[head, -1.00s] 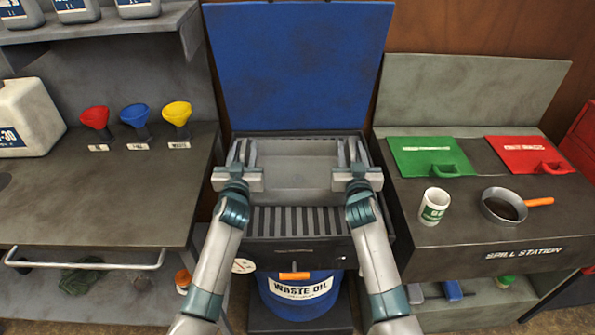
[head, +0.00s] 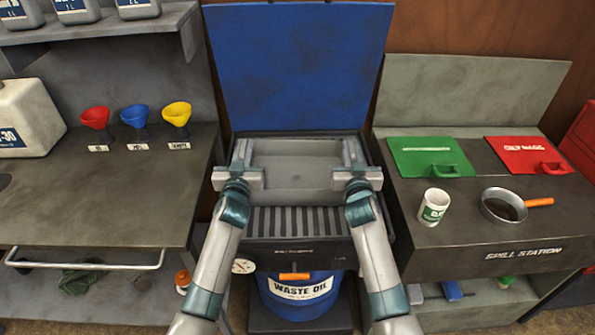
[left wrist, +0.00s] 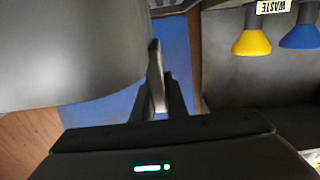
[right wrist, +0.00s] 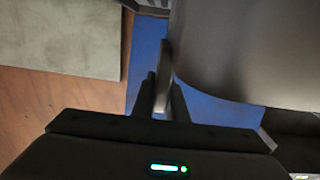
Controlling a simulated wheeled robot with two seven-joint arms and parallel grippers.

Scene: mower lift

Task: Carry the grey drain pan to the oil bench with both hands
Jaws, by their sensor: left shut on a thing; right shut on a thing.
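The grey drain pan (head: 296,168) is between my two grippers in the head view, over the slatted grate of the waste oil stand. Whether it rests there or hangs just above, I cannot tell. My left gripper (head: 242,154) is shut on its left edge. My right gripper (head: 352,154) is shut on its right edge. The pan's grey side fills much of the left wrist view (left wrist: 70,50) and the right wrist view (right wrist: 235,50), with the fingers on its rim.
A raised blue lid (head: 298,65) stands behind. A waste oil drum (head: 300,292) is below. The left bench holds red, blue and yellow funnels (head: 176,114). The spill station at right holds a white cup (head: 433,206), a pan with an orange handle (head: 503,206) and green and red lidded bins.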

